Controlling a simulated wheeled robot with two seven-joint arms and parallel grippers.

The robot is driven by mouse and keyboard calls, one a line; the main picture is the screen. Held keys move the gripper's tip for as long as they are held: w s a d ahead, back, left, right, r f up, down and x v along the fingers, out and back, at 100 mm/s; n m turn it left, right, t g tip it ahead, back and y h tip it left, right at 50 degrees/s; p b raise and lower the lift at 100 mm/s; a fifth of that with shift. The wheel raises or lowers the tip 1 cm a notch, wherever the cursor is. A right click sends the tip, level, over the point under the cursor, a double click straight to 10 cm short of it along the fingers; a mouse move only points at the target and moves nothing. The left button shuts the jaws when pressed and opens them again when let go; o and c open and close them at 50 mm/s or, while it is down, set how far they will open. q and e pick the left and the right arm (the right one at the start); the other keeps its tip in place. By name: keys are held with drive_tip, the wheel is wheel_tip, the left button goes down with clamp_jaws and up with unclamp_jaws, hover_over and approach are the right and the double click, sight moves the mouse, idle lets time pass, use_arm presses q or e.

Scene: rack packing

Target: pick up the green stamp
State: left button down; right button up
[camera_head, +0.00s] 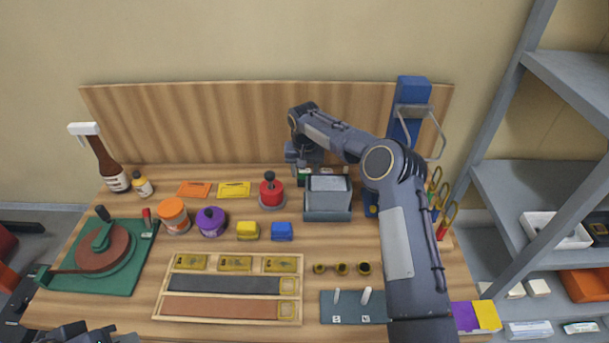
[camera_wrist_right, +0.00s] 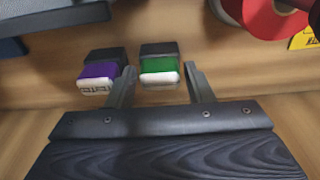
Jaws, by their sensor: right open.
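The green stamp (camera_wrist_right: 158,65) has a dark top block, a green band and a pale base. In the right wrist view it lies between the two fingertips of my right gripper (camera_wrist_right: 160,76). The fingers are open, with a visible gap on either side of the stamp; I cannot tell how deep they reach around it. In the head view my right gripper (camera_head: 303,157) is at the back of the table by the wooden backboard, and mostly hides the stamp. My left gripper (camera_head: 90,334) is only partly visible at the bottom left edge; its fingers are not clear.
A purple stamp (camera_wrist_right: 98,71) stands just left of the green one, close to the left finger. A grey tray (camera_head: 328,214) stands in front of the right gripper. A red-based round tool (camera_head: 271,190) is to its left. The wooden backboard (camera_head: 200,125) rises behind.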

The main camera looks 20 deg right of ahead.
drive_tip(key=shift+f, duration=0.1)
drive_tip(key=shift+c, duration=0.5)
drive_tip(key=c, duration=0.7)
drive_tip(key=shift+o, duration=0.2)
drive_tip(key=shift+r+b, duration=0.3)
drive_tip(key=shift+r, duration=0.3)
wheel_tip(320, 180, up, 9)
drive_tip(key=shift+f+b, duration=0.1)
drive_tip(key=shift+b, duration=0.55)
